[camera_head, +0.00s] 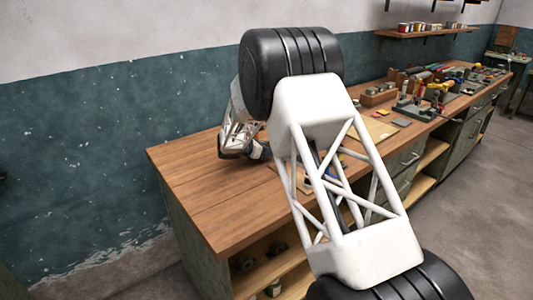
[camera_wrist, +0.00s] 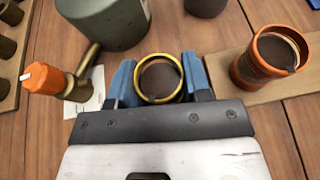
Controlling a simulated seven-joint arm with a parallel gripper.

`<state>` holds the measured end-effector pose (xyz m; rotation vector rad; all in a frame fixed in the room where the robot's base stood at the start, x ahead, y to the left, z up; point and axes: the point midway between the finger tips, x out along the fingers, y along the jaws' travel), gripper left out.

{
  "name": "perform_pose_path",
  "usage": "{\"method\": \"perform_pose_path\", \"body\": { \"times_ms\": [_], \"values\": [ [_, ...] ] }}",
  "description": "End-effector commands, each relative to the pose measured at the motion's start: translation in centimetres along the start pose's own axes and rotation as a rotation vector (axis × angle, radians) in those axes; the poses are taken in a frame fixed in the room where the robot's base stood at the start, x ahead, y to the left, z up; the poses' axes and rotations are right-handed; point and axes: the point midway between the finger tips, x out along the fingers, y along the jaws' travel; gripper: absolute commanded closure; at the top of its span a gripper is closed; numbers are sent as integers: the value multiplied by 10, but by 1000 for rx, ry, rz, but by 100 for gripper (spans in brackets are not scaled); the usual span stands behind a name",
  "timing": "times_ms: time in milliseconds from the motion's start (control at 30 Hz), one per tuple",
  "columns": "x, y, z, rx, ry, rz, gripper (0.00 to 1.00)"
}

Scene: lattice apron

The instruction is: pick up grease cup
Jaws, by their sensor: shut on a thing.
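In the wrist view, a small round cup with a yellow rim and dark contents (camera_wrist: 160,78) sits between the two blue fingers of my gripper (camera_wrist: 160,82). The fingers touch it on both sides, and my gripper is shut on it. The cup's lower part is hidden, so I cannot tell whether it touches the bench. In the head view my gripper is over the near end of the wooden bench (camera_head: 205,195), mostly hidden by my arm, and the held cup cannot be made out there.
In the wrist view, an orange cup (camera_wrist: 262,72) stands on a pale board (camera_wrist: 222,91) at the right. A brass fitting with an orange cap (camera_wrist: 45,80) is at the left. A grey-green container (camera_wrist: 108,22) is behind. The bench's near left end is clear.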

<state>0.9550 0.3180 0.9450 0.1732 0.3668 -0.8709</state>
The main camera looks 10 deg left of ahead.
Motion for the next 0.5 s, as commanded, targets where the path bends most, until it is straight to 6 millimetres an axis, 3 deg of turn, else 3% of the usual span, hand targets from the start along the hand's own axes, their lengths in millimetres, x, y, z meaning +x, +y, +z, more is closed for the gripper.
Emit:
{"method": "perform_pose_path", "body": {
  "times_ms": [267, 500],
  "values": [
    [-1, 0, 2, 1, 0, 0, 86],
    [-8, 0, 20, 3, -1, 1, 86]
  ]
}}
